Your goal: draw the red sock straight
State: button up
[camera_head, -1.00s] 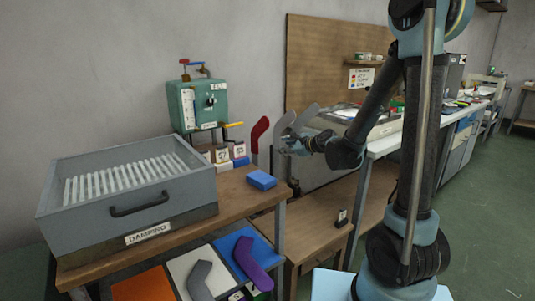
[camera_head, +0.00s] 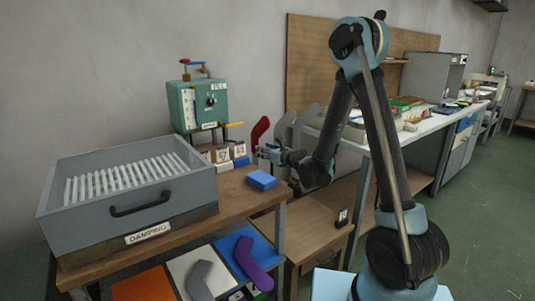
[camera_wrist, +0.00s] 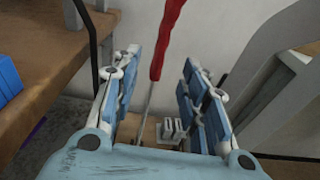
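My gripper (camera_head: 266,152) is at the height of the sock's lower part. In the wrist view my gripper (camera_wrist: 158,72) is open, and the sock and shaft line up with the gap between its fingers. I see no finger touching the sock. In the head view the gripper hides the shaft's lower part.
Bare grey forms (camera_head: 284,126) stand just right of the sock. A green machine (camera_head: 197,104) with a yellow lever (camera_head: 233,124) is to the left. A blue block (camera_head: 262,180) lies on the bench edge. A grey damping drawer box (camera_head: 75,213) fills the bench's left side.

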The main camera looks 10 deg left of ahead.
jog(key=r+x, duration=0.1)
jog(key=x, duration=0.6)
jog(key=shift+w+f, duration=0.2)
jog(key=shift+f, duration=0.35)
jog(key=shift+a, duration=0.1)
grip_shut()
dwell(1.0)
grip_release()
dwell(0.4)
